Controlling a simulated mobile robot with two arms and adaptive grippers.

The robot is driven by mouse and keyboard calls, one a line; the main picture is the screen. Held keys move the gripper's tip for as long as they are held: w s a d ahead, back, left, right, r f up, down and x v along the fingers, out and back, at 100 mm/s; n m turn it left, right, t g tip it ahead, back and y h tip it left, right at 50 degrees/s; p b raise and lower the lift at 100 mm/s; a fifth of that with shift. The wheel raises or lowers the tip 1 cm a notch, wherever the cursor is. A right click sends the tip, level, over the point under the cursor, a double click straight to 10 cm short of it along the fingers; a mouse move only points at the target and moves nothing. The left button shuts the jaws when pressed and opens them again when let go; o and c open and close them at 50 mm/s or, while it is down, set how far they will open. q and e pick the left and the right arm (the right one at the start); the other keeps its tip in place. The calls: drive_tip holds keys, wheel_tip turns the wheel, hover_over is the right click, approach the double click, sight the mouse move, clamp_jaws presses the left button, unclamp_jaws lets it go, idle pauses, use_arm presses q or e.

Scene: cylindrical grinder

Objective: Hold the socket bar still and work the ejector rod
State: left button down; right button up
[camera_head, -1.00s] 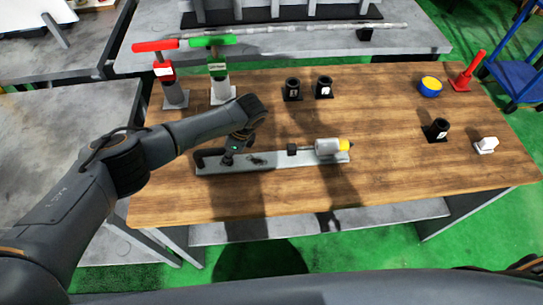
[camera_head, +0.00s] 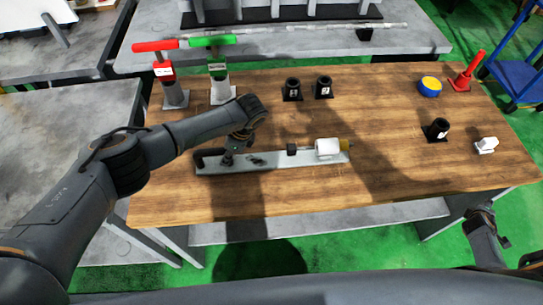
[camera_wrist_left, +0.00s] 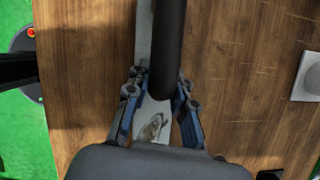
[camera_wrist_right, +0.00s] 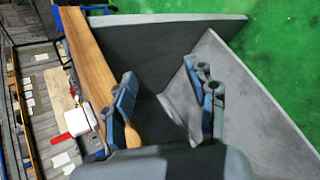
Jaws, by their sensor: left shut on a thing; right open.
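The socket bar (camera_head: 270,162) is a long grey bar lying on the wooden table, with a dark handle (camera_head: 207,153) at its left end. A white cylinder (camera_head: 327,147) with a yellowish end and a small black block (camera_head: 291,149) sit on it. My left gripper (camera_head: 229,158) is shut at the bar's left part; in the left wrist view its fingers (camera_wrist_left: 160,80) straddle the dark handle (camera_wrist_left: 168,45). My right gripper (camera_head: 487,224) is open and empty beyond the table's front right edge; its fingers also show in the right wrist view (camera_wrist_right: 165,78). I cannot tell which part is the ejector rod.
A red T-handled tool (camera_head: 165,72) and a green one (camera_head: 218,68) stand at the back left. Black holders (camera_head: 292,90), a blue-yellow round thing (camera_head: 430,87), a red peg (camera_head: 467,76) and a white block (camera_head: 486,145) stand farther right. The front middle is clear.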

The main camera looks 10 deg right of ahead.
drive_tip(key=w+d+r+h, duration=0.1)
drive_tip(key=w+d+r, duration=0.2)
drive_tip(key=r, duration=0.4)
drive_tip(key=w+d+r+h, duration=0.2)
drive_tip(key=w+d+r, duration=0.15)
drive_tip(key=r, duration=0.35)
drive_tip(key=w+d+r+h, duration=0.1)
drive_tip(key=w+d+r, duration=0.1)
drive_tip(key=d+r, duration=0.35)
drive_tip(key=w+a+f+g+y, duration=0.1)
drive_tip(key=w+a+y, duration=0.1)
drive_tip(key=w+a, duration=0.55)
drive_tip(key=w+a+f+g+y, duration=0.15)
drive_tip(key=w+a, duration=0.25)
drive_tip(key=a, duration=0.7)
wheel_tip(320, 180, up, 4)
drive_tip(key=n+g+y, duration=0.2)
drive_tip(key=n+y, duration=0.7)
drive_tip(key=y, duration=0.1)
hover_over(292, 147)
drive_tip(key=shift+d+f, duration=0.1)
drive_tip(key=shift+f, duration=0.25)
drive_tip(key=shift+a+f, duration=0.2)
drive_tip(key=shift+f, duration=0.05)
wheel_tip(292, 147, down, 8)
drive_tip(key=shift+d+f, duration=0.1)
